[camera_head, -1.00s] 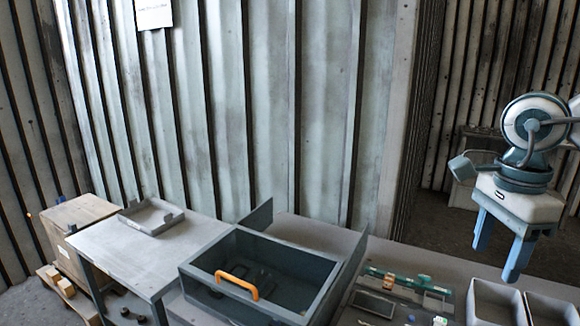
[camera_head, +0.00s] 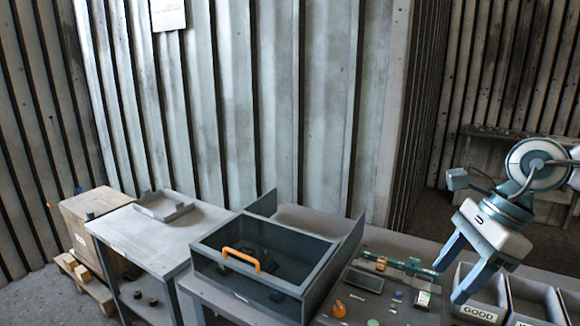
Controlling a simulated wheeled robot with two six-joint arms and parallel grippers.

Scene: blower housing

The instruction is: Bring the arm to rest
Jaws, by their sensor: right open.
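My right gripper (camera_head: 452,278) hangs at the right of the head view on my right arm. Its two blue fingers point down and to the left, apart, with nothing seen between them. It appears above or in front of the bin marked GOOD (camera_head: 482,305) and the right end of the dark work board (camera_head: 372,305). My left gripper is not in view.
A shallow tray (camera_head: 165,207) lies on the left table (camera_head: 160,236). A second bin (camera_head: 535,300) stands right of the GOOD bin. A cardboard box (camera_head: 75,222) is far left.

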